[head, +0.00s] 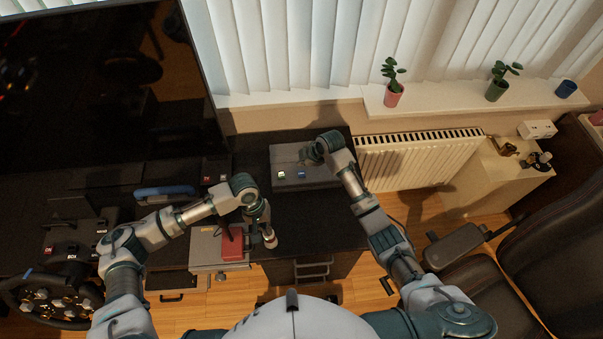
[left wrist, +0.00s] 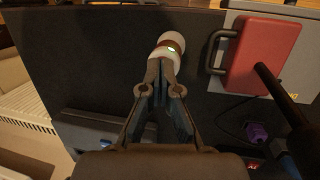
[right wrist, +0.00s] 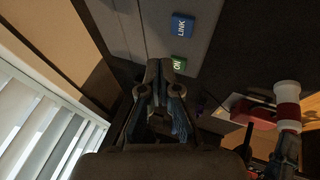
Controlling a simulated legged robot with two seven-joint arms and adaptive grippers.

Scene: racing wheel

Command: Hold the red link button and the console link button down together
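The console (head: 318,172) is a flat grey box at the back of the dark desk, with a blue LINK button (head: 301,174) and a green-and-white ON button (head: 281,175). In the right wrist view, the LINK button (right wrist: 182,27) lies beyond the ON button (right wrist: 177,64). My right gripper (right wrist: 160,63) is shut and empty beside the ON button; contact cannot be told. My left gripper (left wrist: 162,62) looks shut, with its tips at a white cylinder with a red band (left wrist: 168,45); contact is unclear.
A red box with a handle (head: 232,243) lies on a grey case (head: 205,250) left of the cylinder. A steering wheel (head: 52,302) is at lower left and a large screen (head: 100,85) at upper left. A radiator (head: 420,160) stands right of the desk.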

